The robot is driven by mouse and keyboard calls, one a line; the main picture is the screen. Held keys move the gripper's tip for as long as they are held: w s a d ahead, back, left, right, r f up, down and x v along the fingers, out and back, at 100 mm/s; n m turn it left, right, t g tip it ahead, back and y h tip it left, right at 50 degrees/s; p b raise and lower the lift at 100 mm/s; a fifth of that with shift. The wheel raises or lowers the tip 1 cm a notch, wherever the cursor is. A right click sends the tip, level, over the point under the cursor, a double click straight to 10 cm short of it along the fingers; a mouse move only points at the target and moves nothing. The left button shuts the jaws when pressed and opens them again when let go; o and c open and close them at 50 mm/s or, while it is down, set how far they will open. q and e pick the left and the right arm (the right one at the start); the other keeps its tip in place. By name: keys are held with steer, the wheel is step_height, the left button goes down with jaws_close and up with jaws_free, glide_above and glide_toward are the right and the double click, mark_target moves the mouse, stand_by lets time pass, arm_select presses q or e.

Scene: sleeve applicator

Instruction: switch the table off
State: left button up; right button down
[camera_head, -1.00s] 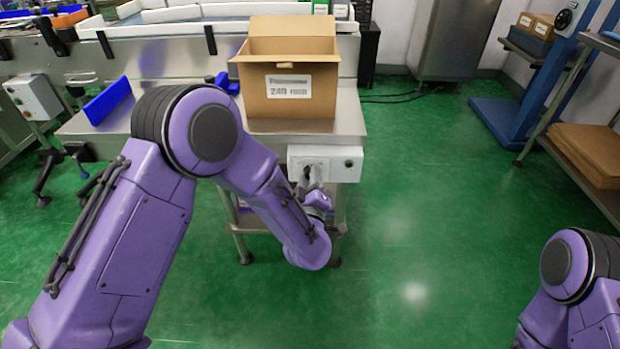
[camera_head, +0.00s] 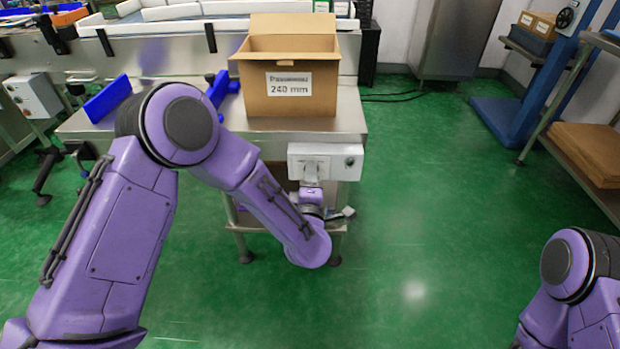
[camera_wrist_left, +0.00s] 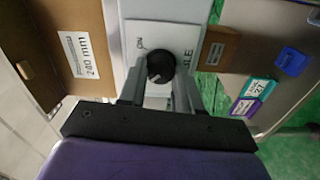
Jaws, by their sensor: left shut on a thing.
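The white control box (camera_head: 325,149) is on the front edge of the steel table (camera_head: 349,112). In the left wrist view its white plate (camera_wrist_left: 150,32) carries a black round knob (camera_wrist_left: 160,66), with "ON" and part of a word ending in "LE" lettered by it. My left gripper (camera_head: 311,174) is at the front of the box. In the left wrist view its fingers (camera_wrist_left: 160,82) lie on both sides of the knob, shut on it. The gripper hides part of the box in the head view. My right gripper is out of view; only part of that arm shows at the lower right.
An open cardboard box (camera_head: 285,100) labelled 240 mm stands on the table above the control box. Blue parts (camera_head: 107,99) lie on the table's left side. A blue stand (camera_head: 530,95) and a shelf with brown cardboard are on the right. Green floor between is free.

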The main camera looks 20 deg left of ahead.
arm_select(q)
steer(key=shift+d, duration=0.1)
stand_by(0.4)
steer(key=o, duration=1)
steer(key=shift+o, duration=0.2)
steer(key=shift+s, duration=0.1)
steer(key=v, duration=1)
steer(key=shift+s+p, duration=0.2)
steer(key=shift+p, duration=0.25)
